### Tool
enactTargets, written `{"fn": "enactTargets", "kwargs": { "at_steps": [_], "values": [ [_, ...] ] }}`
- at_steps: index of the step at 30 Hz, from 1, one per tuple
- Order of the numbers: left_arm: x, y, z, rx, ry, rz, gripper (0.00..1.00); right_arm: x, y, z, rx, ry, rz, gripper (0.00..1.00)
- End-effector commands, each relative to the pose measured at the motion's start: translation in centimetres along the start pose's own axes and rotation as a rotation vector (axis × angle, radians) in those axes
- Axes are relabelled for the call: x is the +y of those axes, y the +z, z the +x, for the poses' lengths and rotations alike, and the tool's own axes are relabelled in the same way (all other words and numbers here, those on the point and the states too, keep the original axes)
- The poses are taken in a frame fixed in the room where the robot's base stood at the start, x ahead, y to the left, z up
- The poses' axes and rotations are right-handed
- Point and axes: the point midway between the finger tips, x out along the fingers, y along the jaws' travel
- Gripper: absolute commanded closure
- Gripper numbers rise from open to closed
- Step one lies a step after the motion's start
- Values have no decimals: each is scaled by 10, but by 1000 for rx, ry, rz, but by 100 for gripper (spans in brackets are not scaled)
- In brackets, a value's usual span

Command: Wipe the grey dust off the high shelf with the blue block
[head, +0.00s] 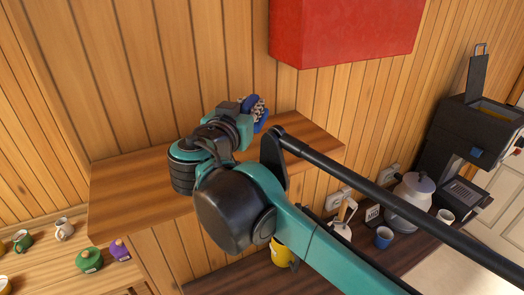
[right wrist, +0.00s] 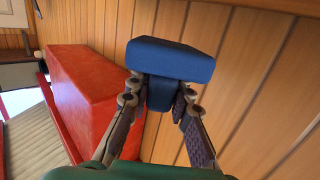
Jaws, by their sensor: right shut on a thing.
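The high shelf (head: 135,190) is a wooden board against the panelled wall in the head view. I see no clear grey dust on its visible part, and my right arm hides its middle. My right gripper (head: 257,108) is over the shelf's back right part, close to the wall. It is shut on the blue block (right wrist: 172,60), which shows between both fingers in the right wrist view. In the head view only a little of the block's blue shows by the fingers. I cannot tell whether the block touches the shelf. My left gripper is not in view.
A red box (head: 345,30) is on the wall above the shelf, to the right of my gripper. Below right, a dark counter holds a white kettle (head: 408,200), a blue cup (head: 384,238) and a coffee machine (head: 465,140). Coloured pots (head: 88,259) stand at lower left.

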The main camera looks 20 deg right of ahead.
Motion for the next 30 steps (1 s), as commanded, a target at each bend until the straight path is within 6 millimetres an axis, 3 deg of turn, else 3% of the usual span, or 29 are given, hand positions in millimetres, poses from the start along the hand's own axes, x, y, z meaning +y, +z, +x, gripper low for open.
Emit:
{"fn": "enactTargets", "kwargs": {
  "at_steps": [18, 30],
  "values": [
    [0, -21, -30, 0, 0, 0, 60, -2, -54, -5, 0, -1, 0, 100],
    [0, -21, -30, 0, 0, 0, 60, -2, -56, -5, 0, -1, 0, 100]
  ]
}}
